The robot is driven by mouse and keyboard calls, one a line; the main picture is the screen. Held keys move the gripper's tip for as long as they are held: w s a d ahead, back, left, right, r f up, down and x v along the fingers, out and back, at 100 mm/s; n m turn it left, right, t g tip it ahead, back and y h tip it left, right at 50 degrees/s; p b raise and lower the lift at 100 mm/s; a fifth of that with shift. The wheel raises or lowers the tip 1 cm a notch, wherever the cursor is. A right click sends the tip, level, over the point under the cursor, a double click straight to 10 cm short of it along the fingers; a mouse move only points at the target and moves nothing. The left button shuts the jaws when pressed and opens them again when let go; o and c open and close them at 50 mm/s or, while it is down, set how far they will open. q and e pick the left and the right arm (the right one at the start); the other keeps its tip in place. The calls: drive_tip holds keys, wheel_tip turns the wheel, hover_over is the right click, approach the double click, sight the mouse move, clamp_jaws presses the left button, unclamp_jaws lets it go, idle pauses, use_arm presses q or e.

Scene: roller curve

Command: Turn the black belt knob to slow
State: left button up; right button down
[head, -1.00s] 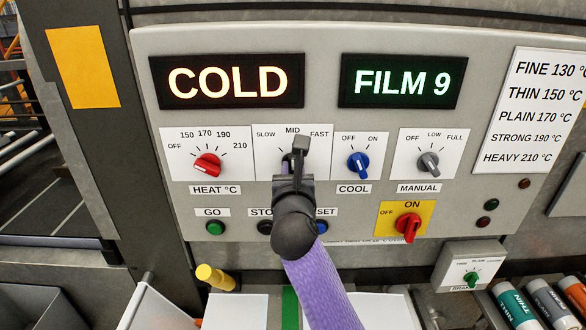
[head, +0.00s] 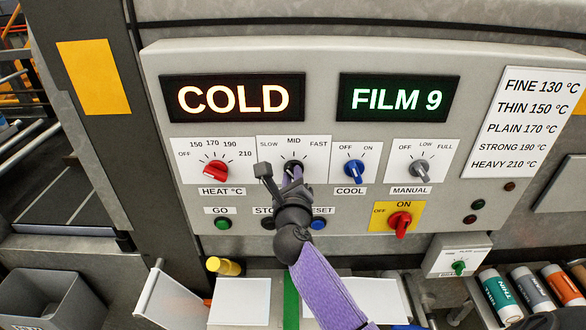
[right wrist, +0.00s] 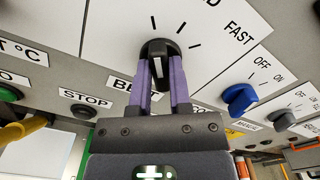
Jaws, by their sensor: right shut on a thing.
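The black belt knob (head: 291,167) sits in the middle of its white dial plate marked SLOW, MID and FAST. The arm partly hides it in the head view. In the right wrist view the black knob (right wrist: 158,50) stands between two purple fingers, with a white mark on its face; I cannot tell which label it points at. My right gripper (head: 292,178) is at the dial, its fingers shut on the knob from both sides; the fingers (right wrist: 161,66) also show in the right wrist view. My left gripper is not in view.
The red heat knob (head: 215,170) is to the left, the blue cool knob (head: 354,173) and grey manual knob (head: 420,173) to the right. The green GO button (head: 223,223) and red ON switch (head: 400,223) sit below. Displays read COLD (head: 233,99) and FILM 9 (head: 399,98).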

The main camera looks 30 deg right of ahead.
drive_tip(key=shift+n, duration=0.4)
drive_tip(key=c, duration=0.6)
unclamp_jaws()
drive_tip(key=shift+o, duration=0.2)
drive_tip(key=v, duration=1)
drive_tip(key=shift+w+a+f, duration=0.1)
